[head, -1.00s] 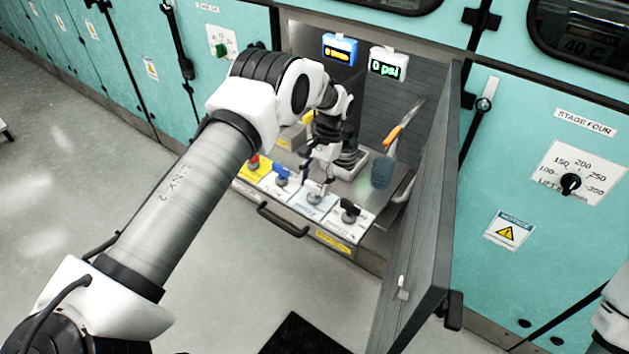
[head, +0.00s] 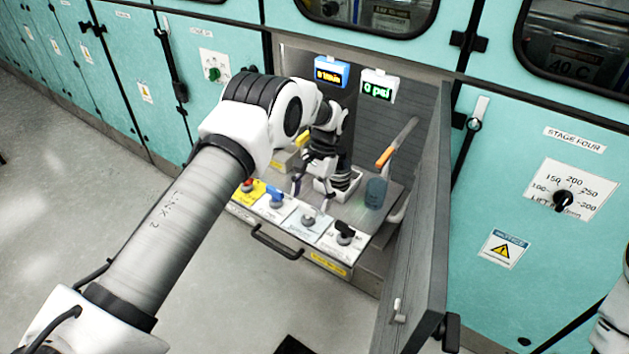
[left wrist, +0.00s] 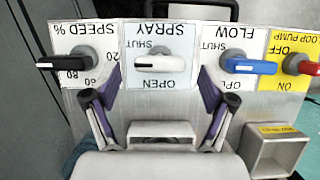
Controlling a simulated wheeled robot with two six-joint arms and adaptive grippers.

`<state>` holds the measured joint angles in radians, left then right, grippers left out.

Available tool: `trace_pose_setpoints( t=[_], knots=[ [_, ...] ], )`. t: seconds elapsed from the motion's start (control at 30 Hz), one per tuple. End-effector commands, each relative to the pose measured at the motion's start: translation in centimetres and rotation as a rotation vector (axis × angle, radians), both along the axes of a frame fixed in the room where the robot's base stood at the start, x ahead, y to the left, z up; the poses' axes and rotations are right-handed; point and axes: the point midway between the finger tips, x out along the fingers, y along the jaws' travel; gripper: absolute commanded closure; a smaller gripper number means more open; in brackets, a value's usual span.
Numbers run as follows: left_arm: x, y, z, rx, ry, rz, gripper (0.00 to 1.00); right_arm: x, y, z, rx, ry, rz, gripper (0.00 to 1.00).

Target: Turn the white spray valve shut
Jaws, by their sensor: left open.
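The white spray valve handle (head: 309,220) sits on its pale blue SPRAY plate in the front row of the panel. In the left wrist view, where the lettering is upside down, the white handle (left wrist: 158,63) lies crosswise between the words SHUT and OPEN. My left gripper (head: 313,194) is just behind and above the valve row. Its two purple-padded fingers also show in the left wrist view (left wrist: 157,100), spread apart with nothing between them, one to each side below the white handle. The fingers do not touch it. My right gripper is out of view.
The blue FLOW handle (left wrist: 250,66) and black SPEED handle (left wrist: 65,64) flank the spray valve; a red knob (head: 248,186) is farther left. A blue-grey cup (head: 375,193), an orange-handled tool (head: 386,157) and the open door (head: 425,210) stand to the right.

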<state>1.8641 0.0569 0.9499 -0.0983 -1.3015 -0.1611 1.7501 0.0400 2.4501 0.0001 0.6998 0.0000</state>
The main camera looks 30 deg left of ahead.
Motion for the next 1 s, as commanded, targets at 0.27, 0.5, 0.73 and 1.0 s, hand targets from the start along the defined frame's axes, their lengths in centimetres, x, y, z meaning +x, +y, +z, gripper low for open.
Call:
trace_pose_setpoints(
  t=[0.27, 0.5, 0.73, 1.0],
  knots=[
    [2.8, -0.5, 6.4, 0.000, -0.005, 0.000, 0.17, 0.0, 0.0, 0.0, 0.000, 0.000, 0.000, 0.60],
    [3.9, -0.6, 9.2, 0.000, -0.001, 0.000, 0.17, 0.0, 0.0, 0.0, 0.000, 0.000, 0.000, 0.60],
    [3.9, -0.7, 9.3, 0.000, 0.000, -0.001, 0.17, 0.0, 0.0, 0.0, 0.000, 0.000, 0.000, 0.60],
    [3.9, -0.6, 9.3, 0.000, 0.000, -0.001, 0.17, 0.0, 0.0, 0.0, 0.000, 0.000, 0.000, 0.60]
  ],
)
